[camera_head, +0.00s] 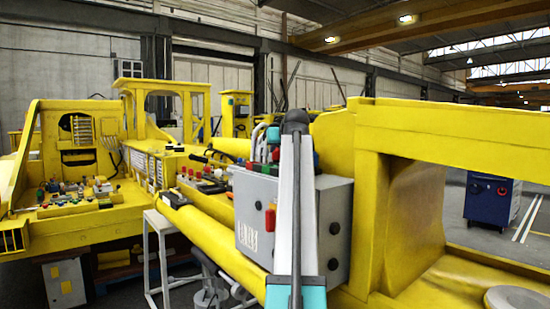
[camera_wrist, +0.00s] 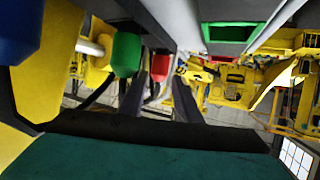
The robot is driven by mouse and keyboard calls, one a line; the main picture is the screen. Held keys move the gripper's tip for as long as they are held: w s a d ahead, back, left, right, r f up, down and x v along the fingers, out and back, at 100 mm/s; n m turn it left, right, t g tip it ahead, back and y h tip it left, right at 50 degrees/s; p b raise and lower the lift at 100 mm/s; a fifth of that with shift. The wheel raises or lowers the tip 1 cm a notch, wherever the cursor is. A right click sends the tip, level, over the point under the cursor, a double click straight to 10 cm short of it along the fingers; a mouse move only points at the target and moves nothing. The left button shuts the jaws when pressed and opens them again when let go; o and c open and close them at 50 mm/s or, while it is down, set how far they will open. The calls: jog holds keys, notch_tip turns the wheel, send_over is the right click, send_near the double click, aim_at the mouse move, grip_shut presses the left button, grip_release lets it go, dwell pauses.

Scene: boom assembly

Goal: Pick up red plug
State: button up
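The red plug (camera_wrist: 160,67) hangs near the middle of the wrist view, with a dark cable below it. A green plug (camera_wrist: 126,53) is just left of it, and a blue plug (camera_wrist: 18,30) is at the left edge. Two dark strips that look like the fingers of my gripper (camera_wrist: 162,82) stand apart, with the red plug between their far ends in the picture. Nothing is seen held, and depth is hard to judge. In the head view the plugs show as a small red piece (camera_head: 276,155) above the grey box; my arm hides my gripper there.
The grey control box (camera_head: 250,190) is mounted on the yellow boom (camera_head: 205,215). A yellow frame (camera_head: 455,125) stands close to the right of my arm. A yellow workbench (camera_head: 85,220) with small parts is at left. A blue cabinet (camera_head: 488,200) stands on the floor at right.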

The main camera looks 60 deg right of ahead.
aim_at(277, 151)
jog(key=shift+p+x, duration=1.2)
jog(key=shift+x, duration=0.8)
jog(key=shift+w+d+f, duration=0.15)
jog(key=shift+w+d, duration=0.1)
jog(key=c, duration=0.7)
jog(key=shift+r+b, duration=0.55)
jog(key=shift+r, duration=0.65)
jog(key=shift+s+a+r+p, duration=0.1)
jog(key=shift+r+p, duration=2.05)
jog(key=shift+r, duration=1.6)
